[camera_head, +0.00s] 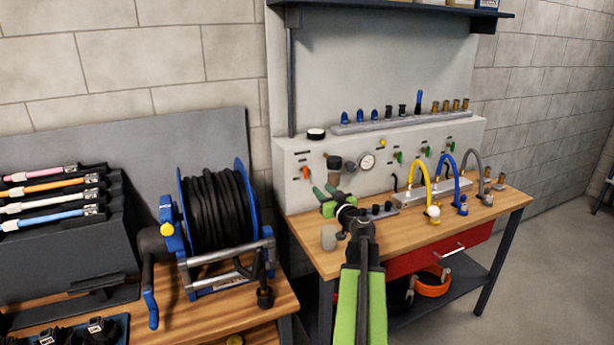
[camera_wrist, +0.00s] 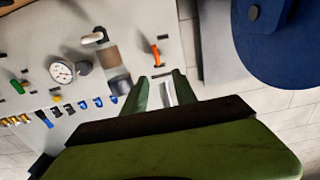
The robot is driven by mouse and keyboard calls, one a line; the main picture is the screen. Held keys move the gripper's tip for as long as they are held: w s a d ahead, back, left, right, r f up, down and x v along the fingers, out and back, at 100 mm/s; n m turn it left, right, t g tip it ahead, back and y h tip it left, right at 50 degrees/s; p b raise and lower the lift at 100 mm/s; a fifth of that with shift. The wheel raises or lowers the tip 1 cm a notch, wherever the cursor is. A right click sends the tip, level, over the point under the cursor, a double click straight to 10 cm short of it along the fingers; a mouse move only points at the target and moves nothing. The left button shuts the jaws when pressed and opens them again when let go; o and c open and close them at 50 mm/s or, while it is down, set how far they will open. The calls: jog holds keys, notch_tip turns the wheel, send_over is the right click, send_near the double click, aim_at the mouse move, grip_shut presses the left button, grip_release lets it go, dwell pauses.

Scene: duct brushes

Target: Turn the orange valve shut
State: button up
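The orange valve (camera_head: 306,173) is a small lever on the left of the grey panel's front face. In the wrist view the orange valve (camera_wrist: 157,55) stands just beyond my fingertips, roughly in line with the gap between them. My gripper (camera_head: 325,192) has green fingers and is in front of the panel, slightly right of and below the valve in the head view. In the wrist view my gripper (camera_wrist: 161,80) is open, with nothing held between its fingers. The fingers appear apart from the valve.
A round gauge (camera_head: 367,161) and a filter bowl (camera_head: 334,168) are right of the valve. A hose reel (camera_head: 215,215) stands at the left. Yellow, blue and grey hoses (camera_head: 447,170) curve over the wooden bench (camera_head: 400,238). Several small green valves line the panel.

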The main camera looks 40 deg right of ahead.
aim_at(306, 172)
jog(key=x, duration=1.5)
jog(key=shift+w+d, duration=0.25)
jog(key=shift+d, duration=0.3)
jog(key=shift+c, duration=0.4)
